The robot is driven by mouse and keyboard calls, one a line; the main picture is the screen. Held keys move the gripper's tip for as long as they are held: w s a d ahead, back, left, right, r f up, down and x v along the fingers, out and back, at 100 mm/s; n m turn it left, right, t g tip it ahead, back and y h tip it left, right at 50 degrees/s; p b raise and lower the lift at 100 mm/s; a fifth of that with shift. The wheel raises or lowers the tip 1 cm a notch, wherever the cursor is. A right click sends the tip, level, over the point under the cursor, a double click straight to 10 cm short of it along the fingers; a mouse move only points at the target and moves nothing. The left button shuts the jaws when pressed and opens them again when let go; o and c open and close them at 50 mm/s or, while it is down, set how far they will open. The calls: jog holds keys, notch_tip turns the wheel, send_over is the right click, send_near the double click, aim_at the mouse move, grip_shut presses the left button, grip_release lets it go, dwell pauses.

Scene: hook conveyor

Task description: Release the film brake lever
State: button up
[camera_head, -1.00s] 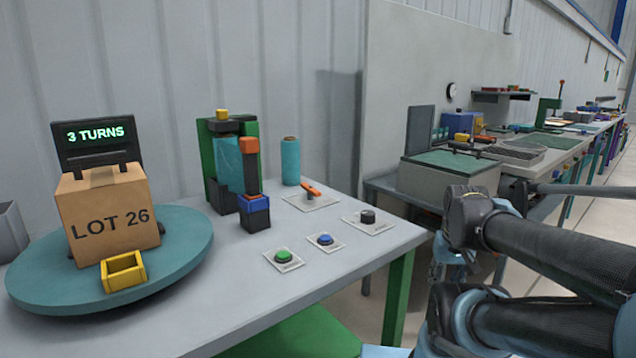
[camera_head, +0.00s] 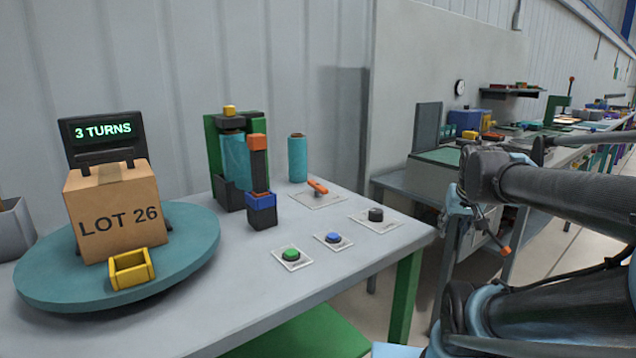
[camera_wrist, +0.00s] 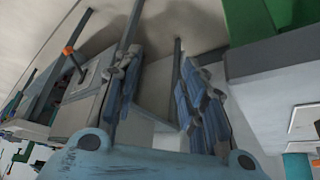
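An orange-handled lever (camera_head: 317,187) sits on a labelled white plate toward the back right of the grey table in the head view. The film stand (camera_head: 211,140) has a green frame and a teal film roll (camera_head: 236,158). A dark upright bar with an orange top (camera_head: 257,142) stands in front of it, above a blue-and-black block (camera_head: 261,211). I cannot tell for sure which of the orange-ended parts is the brake lever. My gripper (camera_wrist: 160,92) is open and empty in the wrist view, fingers apart, away from the table's right side.
A green button (camera_head: 291,254), a blue button (camera_head: 333,238) and a black knob (camera_head: 376,214) lie on the table. A spare teal roll (camera_head: 298,160) stands behind. Another bench (camera_head: 400,185) is to the right.

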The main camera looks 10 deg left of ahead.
jog(key=w+a+r+n+g, duration=0.2)
jog(key=w+a+r, duration=0.4)
jog(key=a+r, duration=0.25)
notch_tip(320, 180, up, 15)
jog(key=n+g, duration=0.4)
jog(key=n, duration=0.2)
send_over(318, 184)
notch_tip(318, 184, down, 17)
jog(key=shift+s, duration=0.1)
grip_shut()
